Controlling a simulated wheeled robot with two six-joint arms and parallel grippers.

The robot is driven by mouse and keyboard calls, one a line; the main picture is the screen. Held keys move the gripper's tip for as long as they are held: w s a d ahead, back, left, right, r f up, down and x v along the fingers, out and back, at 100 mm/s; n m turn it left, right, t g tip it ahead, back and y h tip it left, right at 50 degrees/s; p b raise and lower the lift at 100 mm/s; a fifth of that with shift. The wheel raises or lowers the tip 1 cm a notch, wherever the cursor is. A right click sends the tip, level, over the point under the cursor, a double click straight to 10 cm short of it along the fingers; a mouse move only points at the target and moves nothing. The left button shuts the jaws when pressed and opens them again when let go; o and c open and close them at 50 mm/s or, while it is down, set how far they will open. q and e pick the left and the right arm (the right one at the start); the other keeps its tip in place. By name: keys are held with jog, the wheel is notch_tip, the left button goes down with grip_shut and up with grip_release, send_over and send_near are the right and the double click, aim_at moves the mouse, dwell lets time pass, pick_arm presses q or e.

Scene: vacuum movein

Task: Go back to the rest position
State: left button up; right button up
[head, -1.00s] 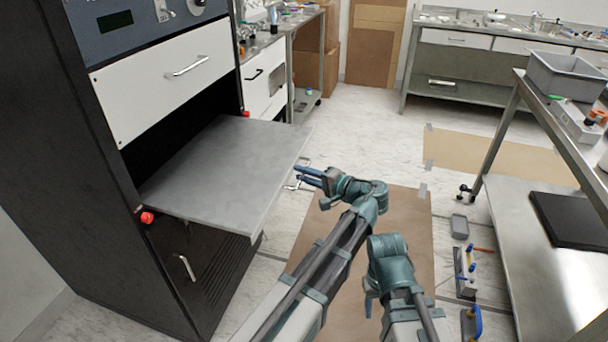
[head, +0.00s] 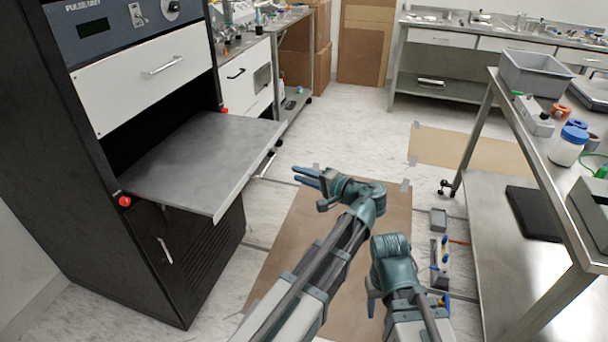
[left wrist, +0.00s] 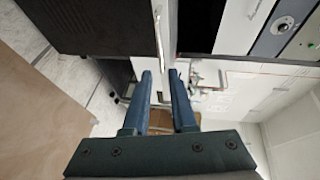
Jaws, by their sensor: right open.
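My left gripper (head: 301,175) is in mid-air over the floor, right of the black cabinet's pulled-out grey shelf (head: 195,160) and apart from it. It points left. In the left wrist view its two blue fingers (left wrist: 160,72) stand apart with nothing between them, so it is open and empty. My right gripper (head: 371,301) hangs beside the left arm and points down; its own wrist hides most of it, and no object shows in it.
The black cabinet (head: 75,190) stands at the left. A steel bench (head: 575,195) with a grey bin (head: 540,75) and bottles is close at the right. Tan floor sheets (head: 290,225) and bare floor lie between. Small items stand on the floor near the bench.

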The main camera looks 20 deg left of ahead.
pick_arm(q)
jog(key=shift+s+d, duration=0.15)
jog(key=shift+d, duration=0.15)
pick_arm(e)
jog(key=shift+s+d+r, duration=0.1)
jog(key=shift+s+d, duration=0.05)
jog(key=shift+d, duration=0.2)
pick_arm(q)
jog(key=s+a+f+n+g+h, duration=0.1)
jog(key=s+a+f+g+h, duration=0.1)
jog(key=s+f+h, duration=0.3)
jog(key=s+a+f+n+g+h, duration=0.1)
jog(key=s+f+g, duration=0.1)
jog(key=s+f, duration=0.35)
jog(key=s+d+f+n+g+h, duration=0.2)
jog(key=s+d+f+h, duration=0.4)
jog(key=s+f+h, duration=0.15)
jog(key=s+d+r+m+p, duration=0.2)
jog(key=d+r+p, duration=0.4)
jog(key=r+p, duration=0.6)
jog(key=s+d+r+m+p, duration=0.1)
jog(key=s+d+r+p, duration=0.2)
jog(key=r+p, duration=0.9)
jog(key=d, duration=0.2)
jog(key=shift+d+r+m+g, duration=0.3)
jog(key=shift+d+m+g, duration=0.1)
pick_arm(e)
notch_tip(320, 180, up, 24)
jog(key=shift+r, duration=0.2)
